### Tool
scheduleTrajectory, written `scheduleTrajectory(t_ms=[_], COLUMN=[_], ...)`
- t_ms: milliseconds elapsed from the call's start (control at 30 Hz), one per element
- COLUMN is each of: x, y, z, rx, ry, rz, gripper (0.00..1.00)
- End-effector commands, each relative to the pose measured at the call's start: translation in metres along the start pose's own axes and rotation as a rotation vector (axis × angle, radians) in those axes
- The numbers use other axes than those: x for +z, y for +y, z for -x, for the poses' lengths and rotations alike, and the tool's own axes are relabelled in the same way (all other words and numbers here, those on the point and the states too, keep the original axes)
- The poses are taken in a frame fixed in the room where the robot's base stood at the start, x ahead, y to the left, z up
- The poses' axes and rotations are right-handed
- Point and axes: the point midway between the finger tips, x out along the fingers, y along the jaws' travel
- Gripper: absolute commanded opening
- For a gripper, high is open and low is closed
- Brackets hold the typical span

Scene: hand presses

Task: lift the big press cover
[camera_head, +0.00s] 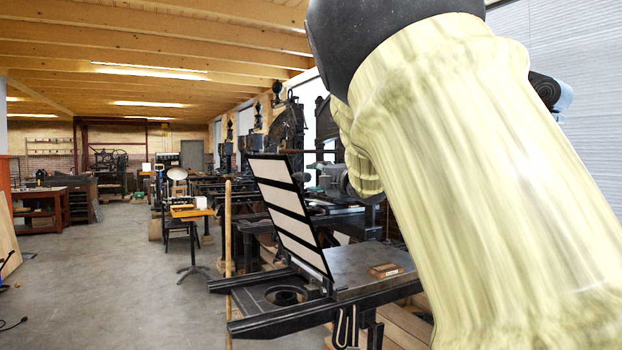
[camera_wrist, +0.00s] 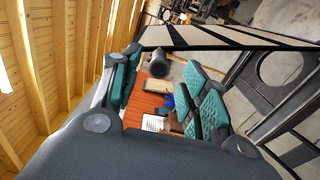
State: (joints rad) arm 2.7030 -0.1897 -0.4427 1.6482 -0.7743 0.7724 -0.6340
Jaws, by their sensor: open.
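The big press cover (camera_head: 290,208), a black frame with pale panels, stands steeply tilted at one end of the dark press bed (camera_head: 368,262). In the wrist view part of the cover (camera_wrist: 232,38) runs across the top, just past the fingertips. My gripper (camera_wrist: 163,62) is open, with teal pads on both sides and nothing seen held between them. Whether a finger touches the cover I cannot tell. In the head view my pale arm covers the right side, and the gripper cannot be made out clearly.
A small wooden block (camera_head: 385,270) lies on the press bed. A thin wooden pole (camera_head: 228,255) stands left of the press. Other presses (camera_head: 285,130) stand behind. A small yellow-topped table (camera_head: 191,212) is farther left. The grey floor (camera_head: 110,275) at left is largely clear.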

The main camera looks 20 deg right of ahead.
Motion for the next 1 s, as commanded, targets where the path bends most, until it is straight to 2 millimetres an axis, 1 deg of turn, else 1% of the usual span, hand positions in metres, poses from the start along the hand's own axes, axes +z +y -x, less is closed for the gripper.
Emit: scheduleTrajectory(t_ms=[33,100,200,333,467,867,967,1000], x=[0.0,0.0,0.0,0.0,0.0,0.0,0.0,0.0], y=[0.001,0.0,0.0,-0.001,-0.001,-0.002,-0.015,-0.026], z=[0.009,0.019,0.03,0.037,0.04,0.039,0.037,0.035], rx=[0.0,-0.001,-0.001,-0.001,-0.001,-0.002,-0.015,-0.026], ry=[-0.001,-0.001,-0.001,-0.001,-0.001,0.0,-0.002,-0.005], rz=[0.0,0.0,0.0,0.0,0.0,-0.001,-0.023,-0.041], gripper=[0.44,0.44,0.44,0.44,0.44,0.44,0.44,0.44])
